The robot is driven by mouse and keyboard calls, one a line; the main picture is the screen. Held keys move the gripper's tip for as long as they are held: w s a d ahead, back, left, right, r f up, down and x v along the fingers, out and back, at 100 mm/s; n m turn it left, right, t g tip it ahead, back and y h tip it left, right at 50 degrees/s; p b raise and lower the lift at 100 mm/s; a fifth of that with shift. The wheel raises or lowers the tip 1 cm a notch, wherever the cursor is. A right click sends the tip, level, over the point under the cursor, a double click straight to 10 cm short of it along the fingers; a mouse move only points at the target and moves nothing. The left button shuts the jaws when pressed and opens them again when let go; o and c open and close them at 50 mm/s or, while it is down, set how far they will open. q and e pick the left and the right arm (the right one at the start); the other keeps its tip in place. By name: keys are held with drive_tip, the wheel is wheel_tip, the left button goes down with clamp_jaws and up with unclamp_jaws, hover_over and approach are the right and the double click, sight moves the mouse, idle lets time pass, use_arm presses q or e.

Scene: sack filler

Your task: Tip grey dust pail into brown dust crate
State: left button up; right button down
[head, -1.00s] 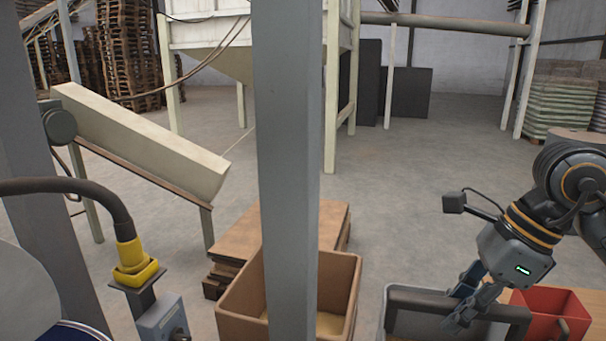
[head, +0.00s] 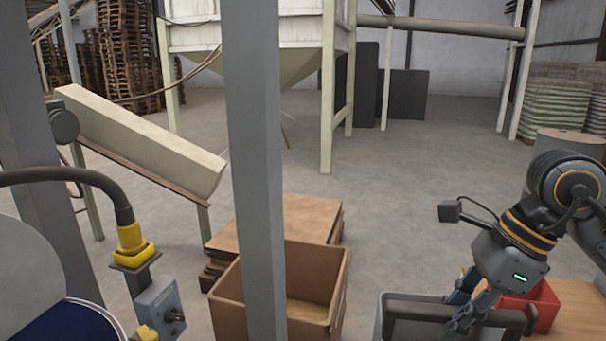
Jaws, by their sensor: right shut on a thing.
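The brown dust crate (head: 334,290) stands low at the bottom centre of the head view, open at the top, with a tan layer on its floor. A grey post hides part of it. The grey dust pail (head: 386,318) is at the bottom edge, right of the crate and apart from it, partly cut off by the frame. My right gripper (head: 464,318) is shut on the pail's dark upper bar or rim. What the pail holds cannot be seen. My left gripper is not in view.
A grey post (head: 254,150) rises in front of the crate. A red bin (head: 532,305) sits on a wooden surface (head: 575,312) at right. Stacked brown boards (head: 290,217) lie behind the crate. A yellow-plugged switch box (head: 160,308) is at lower left. Open floor lies beyond.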

drive_tip(key=shift+w+a+f+n, duration=0.15)
drive_tip(key=shift+a+f+n, duration=0.1)
drive_tip(key=shift+f+n, duration=0.15)
drive_tip(key=s+f+n+g+h, duration=0.1)
drive_tip(key=f+n, duration=0.4)
drive_tip(key=n, duration=0.1)
drive_tip(key=s+a+f+n+g+h, duration=0.1)
drive_tip(key=s+f+n+g, duration=0.1)
drive_tip(key=f+n, duration=0.4)
drive_tip(key=s+f+n+g+h, duration=0.2)
drive_tip(key=f+n, duration=0.4)
drive_tip(key=shift+a, duration=0.15)
drive_tip(key=shift+s+f+n+h, duration=0.3)
drive_tip(key=shift+f+n, duration=0.25)
drive_tip(key=shift+n, duration=0.15)
drive_tip(key=shift+w, duration=0.1)
